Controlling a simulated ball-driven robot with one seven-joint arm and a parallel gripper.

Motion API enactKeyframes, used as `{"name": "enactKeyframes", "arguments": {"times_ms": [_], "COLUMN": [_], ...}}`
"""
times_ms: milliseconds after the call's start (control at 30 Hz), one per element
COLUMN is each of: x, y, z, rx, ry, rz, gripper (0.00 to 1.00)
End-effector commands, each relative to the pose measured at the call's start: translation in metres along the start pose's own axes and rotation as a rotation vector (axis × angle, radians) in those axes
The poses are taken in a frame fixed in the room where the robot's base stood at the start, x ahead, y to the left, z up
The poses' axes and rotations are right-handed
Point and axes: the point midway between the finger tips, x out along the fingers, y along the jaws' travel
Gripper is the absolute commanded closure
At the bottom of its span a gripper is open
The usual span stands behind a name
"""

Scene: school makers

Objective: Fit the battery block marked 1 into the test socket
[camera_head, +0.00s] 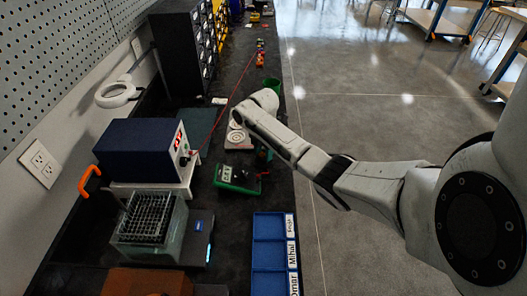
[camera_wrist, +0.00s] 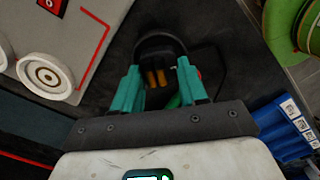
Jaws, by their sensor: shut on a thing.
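My gripper (camera_wrist: 158,68) shows two teal fingers in the wrist view, shut on a dark block (camera_wrist: 160,48) with a rounded black top and orange-brown strips. No number shows on this block, so I cannot tell whether it is the one marked 1. I cannot identify the test socket for certain. A little green and red shows behind the fingers in the wrist view.
A pale plate with round white discs (camera_wrist: 47,75) lies left of my gripper in the wrist view. A green cup (camera_head: 271,84) stands farther back. A navy box with a red display (camera_head: 140,147), a wire basket (camera_head: 146,217) and a blue labelled tray (camera_head: 270,222) stand nearby.

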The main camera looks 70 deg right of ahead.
Motion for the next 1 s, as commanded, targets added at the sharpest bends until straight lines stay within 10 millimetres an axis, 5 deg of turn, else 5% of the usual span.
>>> {"name": "enactKeyframes", "arguments": {"times_ms": [267, 300, 400, 667, 1000], "x": [0.006, 0.006, 0.005, 0.004, -0.022], "y": [0.0, 0.0, 0.0, 0.0, 0.0], "z": [0.0, 0.0, 0.0, 0.0, 0.0], "rx": [0.0, 0.0, 0.0, 0.0, 0.0], "ry": [0.0, 0.0, 0.0, 0.0, 0.001], "rz": [0.0, 0.0, 0.0, 0.0, 0.001], "gripper": [0.89, 0.57, 0.47, 0.47, 0.47]}}
